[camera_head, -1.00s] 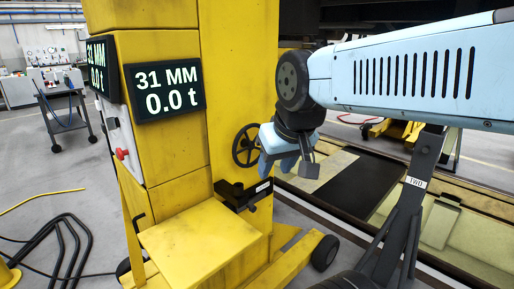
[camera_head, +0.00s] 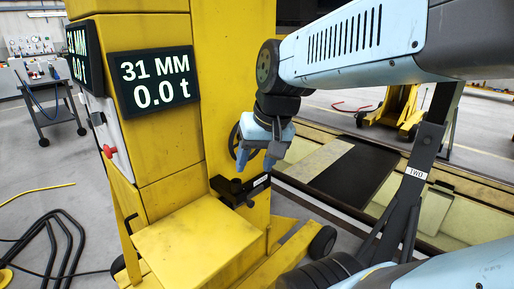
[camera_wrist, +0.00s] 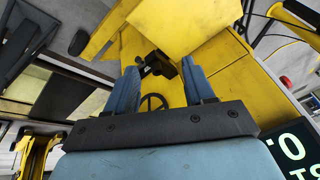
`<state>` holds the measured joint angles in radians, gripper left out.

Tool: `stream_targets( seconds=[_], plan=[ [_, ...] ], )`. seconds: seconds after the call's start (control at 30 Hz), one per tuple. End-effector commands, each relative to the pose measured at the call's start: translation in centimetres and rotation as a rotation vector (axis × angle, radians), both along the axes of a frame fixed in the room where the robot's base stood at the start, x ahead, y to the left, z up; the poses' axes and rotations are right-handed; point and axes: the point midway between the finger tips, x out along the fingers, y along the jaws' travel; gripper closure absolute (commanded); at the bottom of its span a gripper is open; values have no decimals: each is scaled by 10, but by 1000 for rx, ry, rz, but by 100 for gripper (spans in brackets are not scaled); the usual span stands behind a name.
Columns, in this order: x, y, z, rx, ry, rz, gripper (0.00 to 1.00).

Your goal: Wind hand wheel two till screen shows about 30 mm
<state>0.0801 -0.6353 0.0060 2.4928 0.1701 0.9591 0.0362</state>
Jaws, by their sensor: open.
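The screen (camera_head: 154,80) on the yellow lifting jack (camera_head: 215,110) reads 31 MM and 0.0 t. The dark hand wheel (camera_head: 234,142) is on the jack's right side, partly hidden behind my gripper. My gripper (camera_head: 255,166) is open and empty in front of the wheel, fingers pointing down. In the wrist view, the hand wheel (camera_wrist: 153,102) shows between the open fingers of my gripper (camera_wrist: 163,72), apart from them. A label reading TWO (camera_head: 416,174) is on a dark post at the right.
A black bracket (camera_head: 240,188) sticks out below the wheel, close under my fingers. A flat yellow platform (camera_head: 200,235) is at the jack's front. A red button (camera_head: 109,152) is on its left side. Black cables (camera_head: 50,245) lie on the floor at left.

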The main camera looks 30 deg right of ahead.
Motion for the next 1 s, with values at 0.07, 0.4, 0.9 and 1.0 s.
stream_targets(
  seconds=[0.07, 0.4, 0.9, 1.0],
  plan=[
    [8, 2, -14, 101, 89, -85, 47],
    [50, 8, -51, 569, 395, -464, 47],
    [145, -57, -85, 1339, 643, -1036, 47],
    [163, -85, -96, 1503, 656, -1147, 47]
  ],
)
